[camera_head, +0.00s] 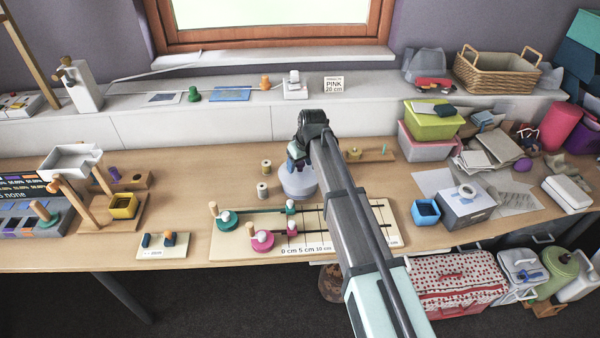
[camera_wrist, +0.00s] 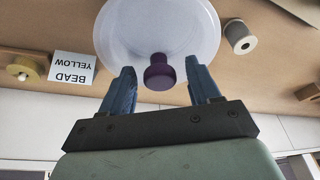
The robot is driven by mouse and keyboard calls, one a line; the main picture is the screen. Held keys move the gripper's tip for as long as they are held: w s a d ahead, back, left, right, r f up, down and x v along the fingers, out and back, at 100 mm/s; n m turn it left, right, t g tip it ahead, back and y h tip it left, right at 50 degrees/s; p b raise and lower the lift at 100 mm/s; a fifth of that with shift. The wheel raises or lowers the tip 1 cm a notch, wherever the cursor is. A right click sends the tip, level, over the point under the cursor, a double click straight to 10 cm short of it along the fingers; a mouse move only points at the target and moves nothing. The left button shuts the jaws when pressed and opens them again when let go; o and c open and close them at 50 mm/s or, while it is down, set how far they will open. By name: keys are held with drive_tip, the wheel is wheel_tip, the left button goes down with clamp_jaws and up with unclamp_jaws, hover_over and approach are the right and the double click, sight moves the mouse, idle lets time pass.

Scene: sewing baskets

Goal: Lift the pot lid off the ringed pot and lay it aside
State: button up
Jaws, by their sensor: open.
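In the wrist view a round, pale, whitish lid (camera_wrist: 158,25) with a dark purple knob (camera_wrist: 159,74) faces my gripper (camera_wrist: 160,68). My gripper is open, with one blue finger on each side of the knob and a visible gap on both sides. I cannot tell how far the fingertips reach down beside it. In the head view the pale pot (camera_head: 298,184) stands on the table directly below my gripper (camera_head: 296,160), and my wrist hides part of its top. The lid appears to be on the pot. No ring on the pot can be made out.
Thread spools (camera_head: 263,191) stand just left of the pot. A ruled board (camera_head: 240,246) with sliders lies in front. A wooden strip (camera_head: 376,157) with a yellow piece is to the right. Bare table (camera_head: 225,170) shows to the left, behind the board.

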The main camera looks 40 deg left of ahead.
drive_tip(key=shift+f, duration=0.1)
drive_tip(key=c, duration=1.1)
